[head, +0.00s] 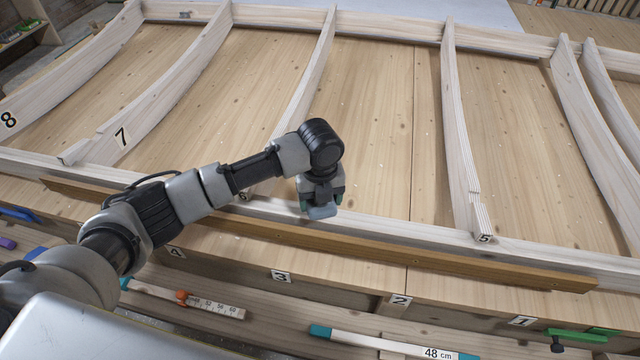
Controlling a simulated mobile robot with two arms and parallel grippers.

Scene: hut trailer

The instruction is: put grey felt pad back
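My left arm comes in from the left. Its gripper (322,200) points down over the pale front rail of the wooden frame, left of the middle of the view. A small blue-grey block-like pad (321,211), which looks like the grey felt pad, sits between the dark green fingertips. The gripper looks shut on it. The pad is at or just above the rail; I cannot tell whether it touches. My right gripper is not in view.
Curved ribs, one marked 7 (165,95) and one marked 5 (462,150), rise behind the front rail. A brown batten (420,258) lies along the front. A 48 cm stick (385,343), a ruler (190,300) and a green clamp (577,336) lie nearer me.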

